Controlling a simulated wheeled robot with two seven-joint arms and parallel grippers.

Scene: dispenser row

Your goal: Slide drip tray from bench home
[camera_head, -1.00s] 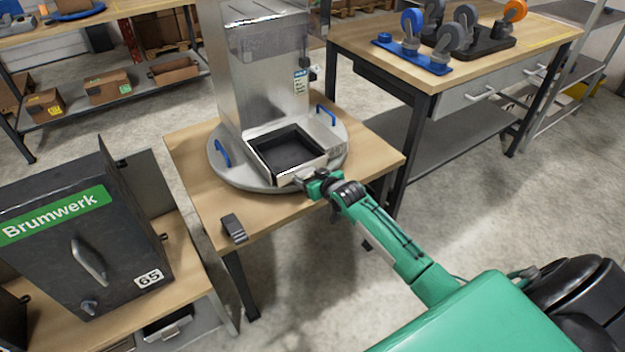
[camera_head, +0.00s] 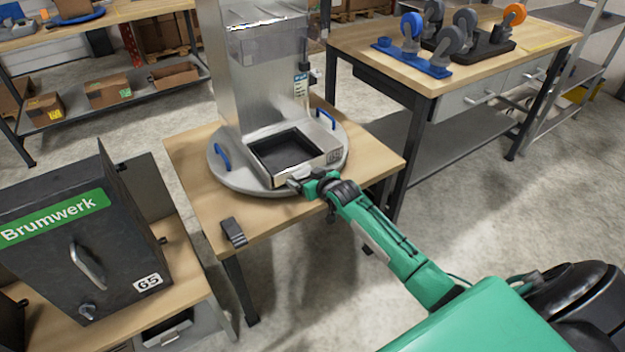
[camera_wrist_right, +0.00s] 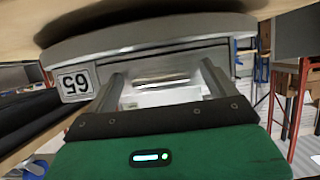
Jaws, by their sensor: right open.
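The drip tray (camera_head: 333,156) is a square metal tray with a dark inside, at the foot of the tall metal dispenser (camera_head: 265,85). Both are on a round grey plate (camera_head: 235,181) with blue handles. My right gripper (camera_head: 293,184) is at the tray's front edge. In the right wrist view its two fingers (camera_wrist_right: 166,85) are apart, with a pale, bright part between them that I cannot identify surely. The tray's front (camera_wrist_right: 180,56) shows beyond the fingers, with an upside-down number label at left. Contact is unclear. My left gripper is out of view.
The wooden bench (camera_head: 270,222) has a small dark block (camera_head: 233,232) near its front left corner. A dark Brumwerk cabinet (camera_head: 80,245) stands at left. A table (camera_head: 450,60) with caster wheels is at the right back. Bare floor lies in front of the bench.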

